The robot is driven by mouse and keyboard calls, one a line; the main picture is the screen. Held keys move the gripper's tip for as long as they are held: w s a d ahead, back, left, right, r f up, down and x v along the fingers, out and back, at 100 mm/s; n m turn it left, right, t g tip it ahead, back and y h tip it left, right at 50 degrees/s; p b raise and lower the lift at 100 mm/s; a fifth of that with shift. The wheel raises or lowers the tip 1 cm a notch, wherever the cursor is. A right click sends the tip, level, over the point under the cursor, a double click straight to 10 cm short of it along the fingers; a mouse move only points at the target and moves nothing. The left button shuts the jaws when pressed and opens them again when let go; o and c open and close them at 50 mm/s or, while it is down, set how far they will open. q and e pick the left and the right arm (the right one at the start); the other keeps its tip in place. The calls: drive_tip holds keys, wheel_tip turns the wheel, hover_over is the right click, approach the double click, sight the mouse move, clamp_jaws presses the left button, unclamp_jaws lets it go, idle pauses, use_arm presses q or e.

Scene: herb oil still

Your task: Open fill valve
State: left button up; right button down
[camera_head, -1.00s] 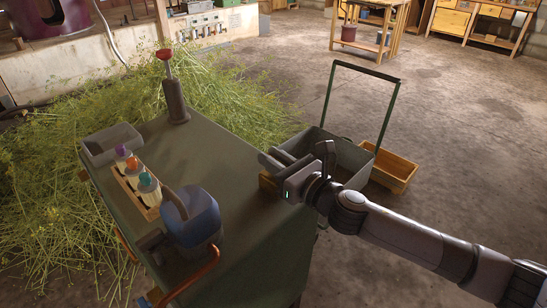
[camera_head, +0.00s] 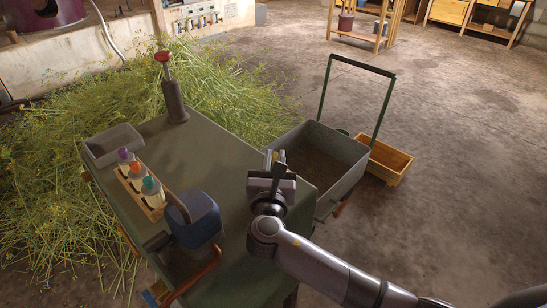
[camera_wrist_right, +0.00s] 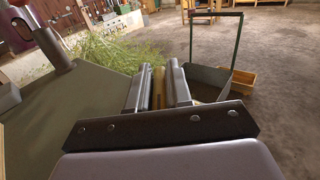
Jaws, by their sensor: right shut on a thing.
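My right gripper (camera_head: 272,160) is over the right edge of the green-topped cart. It also shows in the right wrist view (camera_wrist_right: 158,72), with both fingers closed around a yellow-tan piece (camera_wrist_right: 158,88). Most of that piece is hidden by the fingers, so I cannot tell what it is. I cannot pick out the fill valve for certain. A pale panel with several small fittings (camera_head: 200,20) is on the wall at the back. My left gripper does not show.
The green cart top (camera_head: 225,140) bears a grey tray (camera_head: 114,145), several capped bottles (camera_head: 136,170), a blue container (camera_head: 196,218) and a red-topped post (camera_head: 172,95). A grey handled trolley (camera_head: 335,150) and wooden crate (camera_head: 388,162) stand right. Cut herbs (camera_head: 60,190) lie left. The right floor is clear.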

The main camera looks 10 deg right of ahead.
drive_tip(key=shift+m+g+h, duration=0.7)
drive_tip(key=shift+m+h, duration=0.3)
drive_tip(key=shift+h, duration=0.4)
drive_tip(key=shift+s+d, duration=0.1)
drive_tip(key=c, duration=1.1)
unclamp_jaws()
drive_tip(key=shift+v, duration=3.55)
